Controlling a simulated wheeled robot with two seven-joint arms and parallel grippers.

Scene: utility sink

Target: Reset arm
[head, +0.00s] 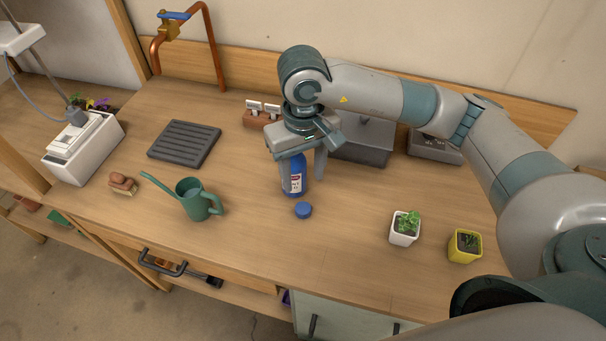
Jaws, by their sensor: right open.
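My right arm reaches in from the right over the wooden counter. Its gripper (301,172) points down and is open, with its fingers apart at the blue bottle (295,185). The bottle stands upright on the counter and has a white label; its top is hidden behind the gripper. I cannot tell whether a finger touches it. A blue cap (303,210) lies on the counter just in front of the bottle. My left gripper is not in view.
A green watering can (196,203) stands left of the bottle. A dark slatted tray (184,143) and copper tap (207,45) are behind it. White (405,228) and yellow (465,246) plant pots stand front right. A grey box (362,144) is behind my gripper. The counter's front middle is clear.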

